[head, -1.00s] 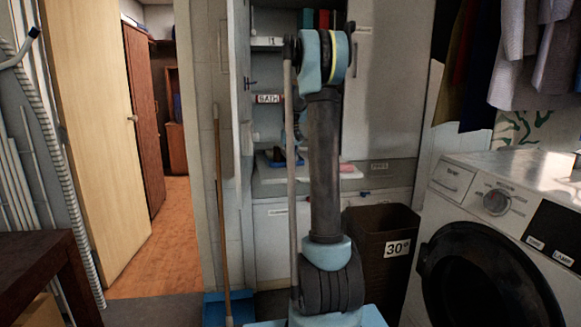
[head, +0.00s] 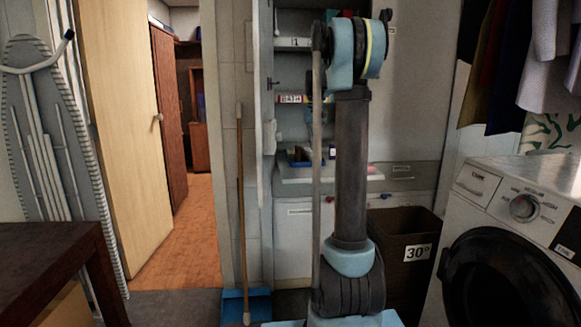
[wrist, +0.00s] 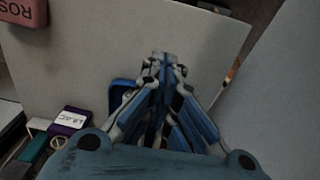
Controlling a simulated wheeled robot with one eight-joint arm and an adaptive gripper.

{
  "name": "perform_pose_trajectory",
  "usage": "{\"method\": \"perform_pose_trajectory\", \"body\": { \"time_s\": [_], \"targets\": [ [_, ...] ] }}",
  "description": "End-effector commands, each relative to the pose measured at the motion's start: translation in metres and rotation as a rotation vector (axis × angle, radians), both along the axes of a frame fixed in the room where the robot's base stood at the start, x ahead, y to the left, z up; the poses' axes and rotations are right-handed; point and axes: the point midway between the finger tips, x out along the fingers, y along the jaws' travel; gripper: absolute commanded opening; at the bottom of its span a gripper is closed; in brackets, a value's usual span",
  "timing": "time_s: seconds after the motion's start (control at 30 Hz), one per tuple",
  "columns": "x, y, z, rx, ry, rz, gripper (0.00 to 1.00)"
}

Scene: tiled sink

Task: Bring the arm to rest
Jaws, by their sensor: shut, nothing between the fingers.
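My arm (head: 351,165) stands upright in the middle of the head view, in front of the open cabinet, with its upper joint near the top of the picture. In the wrist view my gripper (wrist: 160,60) is shut and empty, its fingertips together over a pale flat surface (wrist: 75,65). In the head view the gripper cannot be made out behind the arm.
A washing machine (head: 500,220) stands at the right beside a brown bin (head: 404,270). A broom (head: 240,200) leans by the cabinet. A dark table (head: 50,250) and an ironing board (head: 40,120) are at the left. A doorway opens onto clear floor (head: 185,240).

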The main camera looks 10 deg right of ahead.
Motion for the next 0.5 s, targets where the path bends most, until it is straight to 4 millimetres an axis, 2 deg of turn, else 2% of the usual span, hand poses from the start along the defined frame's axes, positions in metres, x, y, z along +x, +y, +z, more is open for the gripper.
{"method": "perform_pose_trajectory", "body": {
  "time_s": [0.27, 0.5],
  "targets": [
    [-0.076, 0.011, -0.001, -0.002, -0.029, 0.003, 0.0],
    [-0.148, 0.02, -0.014, -0.004, -0.057, 0.006, 0.0]
  ]
}}
